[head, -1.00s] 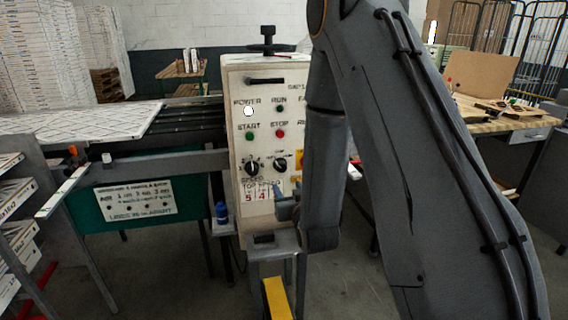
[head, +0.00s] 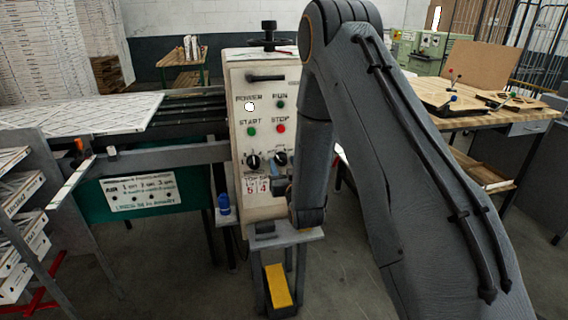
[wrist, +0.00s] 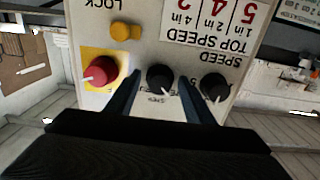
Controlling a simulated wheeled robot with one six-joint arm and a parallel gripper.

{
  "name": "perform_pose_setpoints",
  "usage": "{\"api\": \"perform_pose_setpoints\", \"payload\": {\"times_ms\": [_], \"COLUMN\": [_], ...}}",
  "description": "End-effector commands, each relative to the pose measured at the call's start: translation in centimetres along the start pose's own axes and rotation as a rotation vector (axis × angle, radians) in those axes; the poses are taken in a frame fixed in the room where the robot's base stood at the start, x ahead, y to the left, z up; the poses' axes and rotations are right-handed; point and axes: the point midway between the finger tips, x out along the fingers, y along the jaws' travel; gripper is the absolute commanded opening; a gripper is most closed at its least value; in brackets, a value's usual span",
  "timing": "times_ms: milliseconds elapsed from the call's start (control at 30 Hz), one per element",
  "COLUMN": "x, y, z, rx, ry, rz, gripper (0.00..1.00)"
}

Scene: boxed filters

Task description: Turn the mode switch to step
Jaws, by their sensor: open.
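The control panel (head: 240,185) stands upright in the middle of the head view. The mode switch, a black knob with a white mark, is the right one of two black knobs (head: 280,159) in the head view. In the wrist view, which is upside down, the mode switch (wrist: 160,77) sits between my fingers. My gripper (wrist: 158,82) is open, with one finger on each side of the knob; contact cannot be told. In the head view my gripper (head: 279,184) is partly hidden by my arm, just below the knobs. Lettering by the knob is partly covered.
The black speed knob (wrist: 214,87) is close to one finger, and a red knob (wrist: 101,71) on a yellow plate is near the other. A yellow button (wrist: 125,32) is close by. A conveyor (head: 190,112) adjoins the panel; a workbench (head: 470,122) stands at right.

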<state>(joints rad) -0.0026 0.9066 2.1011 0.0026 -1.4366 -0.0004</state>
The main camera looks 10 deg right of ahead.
Motion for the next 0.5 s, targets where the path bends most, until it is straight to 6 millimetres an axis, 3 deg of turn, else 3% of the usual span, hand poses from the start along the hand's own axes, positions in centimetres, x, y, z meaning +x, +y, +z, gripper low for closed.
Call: {"api": "perform_pose_setpoints", "payload": {"times_ms": [200, 433, 500], "x": [0.03, 0.02, 0.03], "y": [-0.01, -0.01, -0.01], "z": [0.02, 0.0, -0.01], "rx": [0.0, 0.0, 0.0], "ry": [0.0, 0.0, 0.0], "rz": [0.0, 0.0, 0.0], "gripper": [0.48, 0.09, 0.07]}}
